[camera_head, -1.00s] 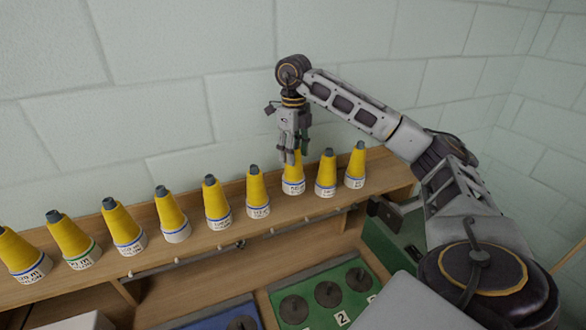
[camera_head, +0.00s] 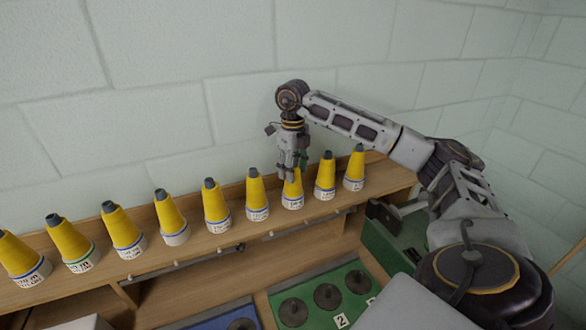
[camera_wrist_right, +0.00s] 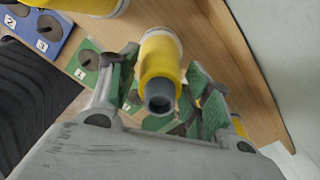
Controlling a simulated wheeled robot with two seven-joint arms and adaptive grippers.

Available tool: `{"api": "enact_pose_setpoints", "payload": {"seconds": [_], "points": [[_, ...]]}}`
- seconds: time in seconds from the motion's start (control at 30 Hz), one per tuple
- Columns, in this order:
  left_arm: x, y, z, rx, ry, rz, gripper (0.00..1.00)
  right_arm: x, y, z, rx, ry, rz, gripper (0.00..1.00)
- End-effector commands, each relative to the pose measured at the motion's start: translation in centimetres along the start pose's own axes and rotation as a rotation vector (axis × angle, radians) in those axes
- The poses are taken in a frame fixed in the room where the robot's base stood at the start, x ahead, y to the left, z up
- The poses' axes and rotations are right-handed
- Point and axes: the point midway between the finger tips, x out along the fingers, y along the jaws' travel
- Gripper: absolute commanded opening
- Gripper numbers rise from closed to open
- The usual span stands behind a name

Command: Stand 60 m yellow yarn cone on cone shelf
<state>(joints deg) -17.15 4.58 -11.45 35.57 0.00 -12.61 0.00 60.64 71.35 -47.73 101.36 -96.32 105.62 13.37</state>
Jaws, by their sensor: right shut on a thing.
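A yellow yarn cone (camera_head: 293,202) with a white labelled base and blue band stands upright in the row on the wooden cone shelf (camera_head: 205,247). Its base appears level with its neighbours and looks to be on the shelf. My right gripper (camera_head: 291,172) comes down from above and is shut around the cone's upper part, hiding its tip in the head view. In the right wrist view the same cone (camera_wrist_right: 160,57), with its grey hollow tip, sits between the green-padded fingers. The label is too small to read. My left gripper is not in view.
Similar yellow cones stand close on both sides, the nearest at left (camera_head: 257,190) and right (camera_head: 325,175). A green tray (camera_head: 318,285) with dark discs and a blue tray (camera_head: 210,320) lie below. The wall is behind the shelf.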

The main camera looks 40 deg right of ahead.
Motion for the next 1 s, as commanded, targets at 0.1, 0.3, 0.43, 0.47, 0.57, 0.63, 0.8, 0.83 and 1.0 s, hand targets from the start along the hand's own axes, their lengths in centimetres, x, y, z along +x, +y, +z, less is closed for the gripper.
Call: {"api": "enact_pose_setpoints", "payload": {"seconds": [0.1,0.3,0.43,0.47,0.57,0.63,0.8,0.83,1.0], "points": [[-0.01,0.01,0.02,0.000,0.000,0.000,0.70,0.07,-0.02,0.00,0.000,-0.001,-0.001,0.32],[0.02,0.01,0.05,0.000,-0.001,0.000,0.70,0.08,-0.01,0.01,0.000,-0.001,-0.001,0.32],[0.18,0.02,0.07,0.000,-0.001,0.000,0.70,0.34,-0.01,0.01,0.000,-0.001,-0.001,0.32],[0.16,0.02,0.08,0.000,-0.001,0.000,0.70,0.36,-0.01,0.00,0.000,-0.001,-0.001,0.51],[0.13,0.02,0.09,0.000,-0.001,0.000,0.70,0.32,-0.01,0.00,0.000,-0.001,-0.001,0.64],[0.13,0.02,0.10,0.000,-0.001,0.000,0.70,0.32,-0.01,0.00,0.000,-0.001,-0.001,0.70],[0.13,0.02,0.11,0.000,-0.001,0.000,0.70,0.31,-0.01,0.00,0.000,-0.001,-0.001,0.70],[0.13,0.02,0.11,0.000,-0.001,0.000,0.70,0.31,-0.01,0.00,0.000,-0.001,-0.001,0.70],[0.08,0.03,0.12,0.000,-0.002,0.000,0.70,0.22,-0.01,0.01,0.000,-0.001,-0.001,0.70]]}}
